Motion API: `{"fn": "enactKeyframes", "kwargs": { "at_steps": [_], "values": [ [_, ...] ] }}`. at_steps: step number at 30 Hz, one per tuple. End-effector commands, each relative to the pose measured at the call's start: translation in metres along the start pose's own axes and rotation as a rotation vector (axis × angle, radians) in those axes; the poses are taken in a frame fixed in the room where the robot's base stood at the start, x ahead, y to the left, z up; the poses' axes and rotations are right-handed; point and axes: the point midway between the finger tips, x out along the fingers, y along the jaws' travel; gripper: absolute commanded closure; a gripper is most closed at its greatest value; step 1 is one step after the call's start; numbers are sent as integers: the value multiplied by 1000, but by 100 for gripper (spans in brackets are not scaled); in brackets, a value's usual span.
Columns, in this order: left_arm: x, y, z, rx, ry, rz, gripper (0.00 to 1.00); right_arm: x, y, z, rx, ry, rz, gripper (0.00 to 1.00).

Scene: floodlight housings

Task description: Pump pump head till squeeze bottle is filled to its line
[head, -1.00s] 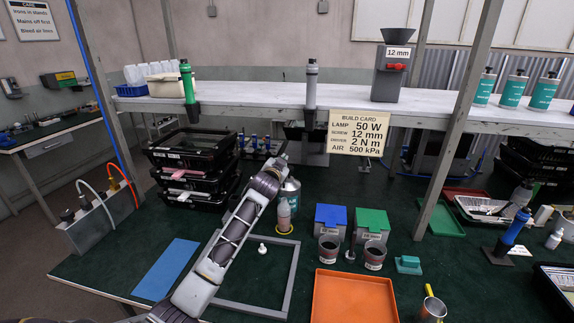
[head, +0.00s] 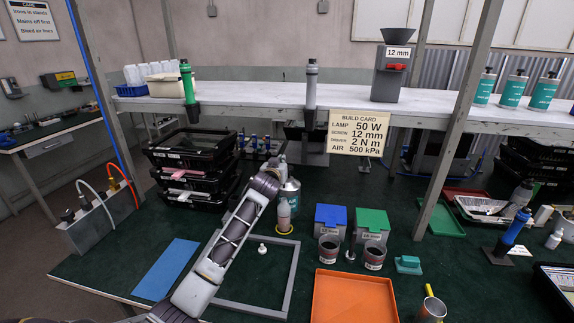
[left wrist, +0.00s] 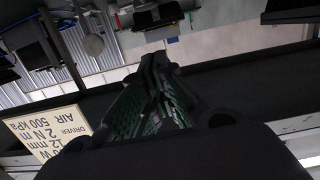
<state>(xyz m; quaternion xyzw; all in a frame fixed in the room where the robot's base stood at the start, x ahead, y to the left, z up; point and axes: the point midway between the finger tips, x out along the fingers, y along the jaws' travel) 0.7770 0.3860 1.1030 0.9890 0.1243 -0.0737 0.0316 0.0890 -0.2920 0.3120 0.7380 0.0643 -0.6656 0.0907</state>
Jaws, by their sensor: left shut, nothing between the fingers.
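I cannot make out the pump head; my gripper covers the area above the can. My right gripper is not in view.
A grey frame (head: 290,280) and a white knob-like piece (head: 262,249) lie near my forearm. Blue (head: 331,216) and green (head: 372,220) lidded bins stand to the right, with an orange tray (head: 352,298) in front. Black crates (head: 190,150) are stacked left. The shelf overhangs behind.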

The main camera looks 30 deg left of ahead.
Motion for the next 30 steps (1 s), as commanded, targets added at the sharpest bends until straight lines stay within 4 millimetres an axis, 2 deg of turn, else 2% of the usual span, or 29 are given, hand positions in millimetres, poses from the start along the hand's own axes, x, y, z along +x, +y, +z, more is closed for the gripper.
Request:
{"fn": "enactKeyframes", "kwargs": {
  "at_steps": [17,30],
  "values": [
    [4,0,-1,-3,1,0,100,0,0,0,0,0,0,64],
    [32,0,-1,-2,0,-1,100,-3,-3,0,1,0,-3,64]
  ]
}}
